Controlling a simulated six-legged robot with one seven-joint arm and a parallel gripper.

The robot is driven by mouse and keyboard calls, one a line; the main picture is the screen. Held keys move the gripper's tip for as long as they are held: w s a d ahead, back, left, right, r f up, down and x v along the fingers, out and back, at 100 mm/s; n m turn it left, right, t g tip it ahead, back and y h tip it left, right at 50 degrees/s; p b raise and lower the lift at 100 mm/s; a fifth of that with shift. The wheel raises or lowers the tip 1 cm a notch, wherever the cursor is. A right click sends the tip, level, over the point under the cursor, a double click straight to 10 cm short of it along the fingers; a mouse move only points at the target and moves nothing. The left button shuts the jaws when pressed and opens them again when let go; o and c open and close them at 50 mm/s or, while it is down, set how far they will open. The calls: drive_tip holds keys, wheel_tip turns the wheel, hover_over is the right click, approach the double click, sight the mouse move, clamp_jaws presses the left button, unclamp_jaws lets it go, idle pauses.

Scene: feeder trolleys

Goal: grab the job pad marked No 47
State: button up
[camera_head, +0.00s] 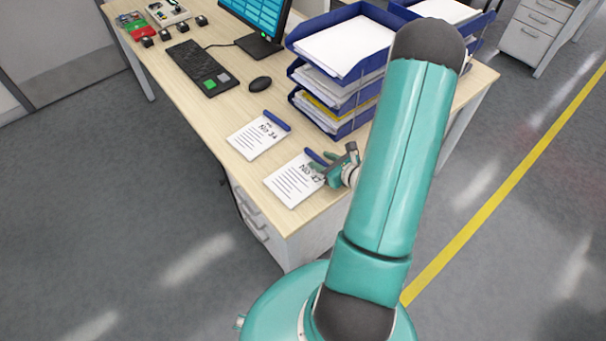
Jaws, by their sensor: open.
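The job pad marked No 47 (289,184) lies flat near the front end of the wooden desk, a white sheet with printed lines and a blue strip at its top edge. A second job pad (254,139), whose marking looks like No 34, lies behind it to the left. My gripper (322,168) is open at the upper right of the No 47 pad, its fingers over the blue strip end. They partly hide the strip and the pad's corner. I cannot tell whether the fingers touch the pad.
Stacked blue letter trays (341,47) with papers stand close behind my gripper. A mouse (260,84), a keyboard (199,68) and a monitor (256,22) stand farther back on the desk (220,118).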

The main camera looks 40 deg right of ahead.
drive_tip(key=shift+w+f, duration=0.1)
drive_tip(key=shift+w, duration=0.1)
clamp_jaws()
